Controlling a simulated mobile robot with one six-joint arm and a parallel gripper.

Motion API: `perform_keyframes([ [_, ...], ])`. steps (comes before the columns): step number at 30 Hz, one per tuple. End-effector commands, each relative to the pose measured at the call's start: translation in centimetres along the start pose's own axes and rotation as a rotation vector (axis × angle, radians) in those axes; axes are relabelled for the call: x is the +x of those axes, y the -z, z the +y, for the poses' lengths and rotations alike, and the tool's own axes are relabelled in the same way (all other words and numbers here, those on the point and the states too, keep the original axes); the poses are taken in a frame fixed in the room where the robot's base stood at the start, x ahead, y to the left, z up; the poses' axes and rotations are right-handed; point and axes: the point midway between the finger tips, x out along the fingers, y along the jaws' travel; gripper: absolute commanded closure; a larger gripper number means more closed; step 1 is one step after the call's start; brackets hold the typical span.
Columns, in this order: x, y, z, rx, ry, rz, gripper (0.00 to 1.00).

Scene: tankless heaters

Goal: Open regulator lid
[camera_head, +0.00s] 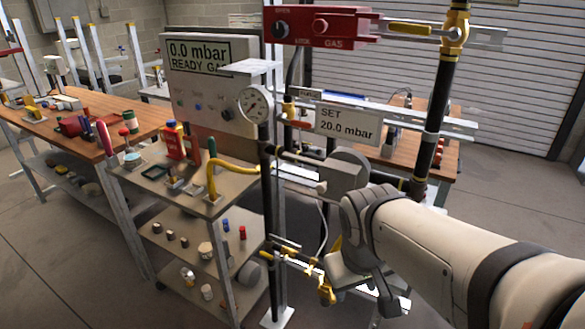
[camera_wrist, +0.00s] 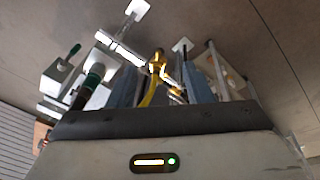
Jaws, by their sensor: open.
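The grey round-bodied unit (camera_head: 345,172) on the pipework, below the "SET 20.0 mbar" sign (camera_head: 348,126), looks like the regulator. I cannot make out its lid as a separate part, and my arm hides some of its lower right side. In the head view my gripper (camera_head: 352,268) hangs below this unit, near the lower yellow fittings; its fingertips are not clear there. In the wrist view my gripper (camera_wrist: 160,85) is open, with two blue-grey fingers apart. A yellow fitting (camera_wrist: 157,62) shows between them, and I cannot tell whether they touch it.
A pressure gauge (camera_head: 254,104) and a black vertical pipe (camera_head: 267,190) stand left of the regulator. A red gas box (camera_head: 318,26) is above. A shelf cart (camera_head: 215,207) with several small parts stands left. Open floor (camera_head: 70,235) lies at lower left.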

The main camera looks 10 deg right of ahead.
Motion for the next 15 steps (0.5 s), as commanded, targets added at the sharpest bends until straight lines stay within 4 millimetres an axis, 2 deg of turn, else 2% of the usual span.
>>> perform_keyframes([
  [1, 1.8, 0.0, 0.4, -0.101, -0.049, -0.023, 0.54],
  [3, 3.3, 0.4, 1.4, -0.296, -0.146, -0.062, 0.54],
  [5, 4.5, 1.1, 2.3, -0.487, -0.246, -0.104, 0.54],
  [8, 5.9, 3.4, 3.9, -0.813, -0.430, -0.183, 0.54],
  [12, 6.5, 8.1, 4.6, -1.234, -0.712, -0.306, 0.54],
  [15, 6.2, 12.0, 3.7, -1.494, -0.929, -0.403, 0.54],
])
